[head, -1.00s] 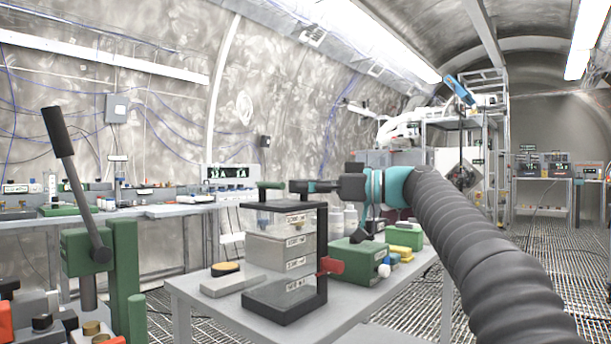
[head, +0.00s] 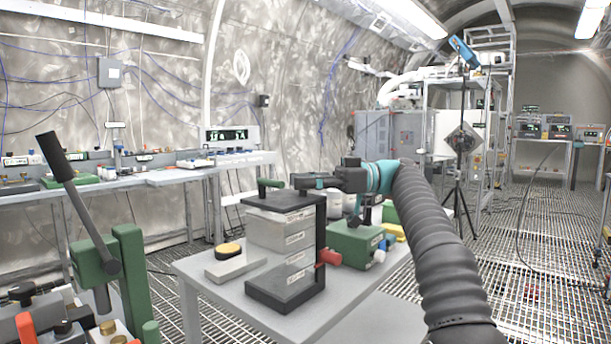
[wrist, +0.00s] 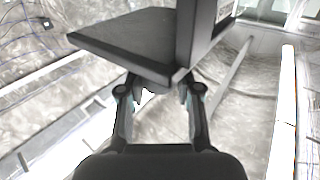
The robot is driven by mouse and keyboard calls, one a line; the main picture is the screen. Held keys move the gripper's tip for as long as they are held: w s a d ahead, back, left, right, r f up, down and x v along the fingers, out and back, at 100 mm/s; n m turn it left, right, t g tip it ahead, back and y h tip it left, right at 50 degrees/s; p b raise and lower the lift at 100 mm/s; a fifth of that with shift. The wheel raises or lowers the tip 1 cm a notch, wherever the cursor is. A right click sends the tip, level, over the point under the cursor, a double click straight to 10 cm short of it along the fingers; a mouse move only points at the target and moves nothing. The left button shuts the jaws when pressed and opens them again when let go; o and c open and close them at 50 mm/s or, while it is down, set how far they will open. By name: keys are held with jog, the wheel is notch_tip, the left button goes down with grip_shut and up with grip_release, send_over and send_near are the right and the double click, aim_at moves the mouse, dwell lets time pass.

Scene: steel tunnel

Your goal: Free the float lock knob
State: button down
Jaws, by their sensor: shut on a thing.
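A black-framed stand (head: 286,201) holds a stack of pale grey labelled blocks (head: 280,235). I cannot tell which part is the float lock knob. My gripper (head: 303,182) is at the stand's top right corner, reaching in from the right. The wrist view shows my gripper (wrist: 157,92) with both fingers closed about a small dark part (wrist: 154,88) at the edge of the black plate (wrist: 125,45). The fingers hide most of it.
The stand sits on a grey table (head: 225,292). A flat block with a yellow-topped button (head: 228,249) is at its left, and a green box (head: 352,240) at its right. A green lever unit (head: 100,255) stands at the front left. Grated floor is open at right.

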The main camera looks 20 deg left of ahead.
jog(key=shift+r, duration=0.1)
dwell(0.6)
jog(key=c, duration=0.8)
grip_release()
jog(key=shift+s+a+g, duration=0.1)
jog(key=shift+a+g, duration=0.05)
jog(key=shift+g, duration=0.15)
jog(key=shift+o, duration=0.2)
jog(key=shift+f+m+t+b, duration=0.2)
jog(key=shift+m+t+b, duration=0.1)
jog(key=shift+t+b, duration=0.35)
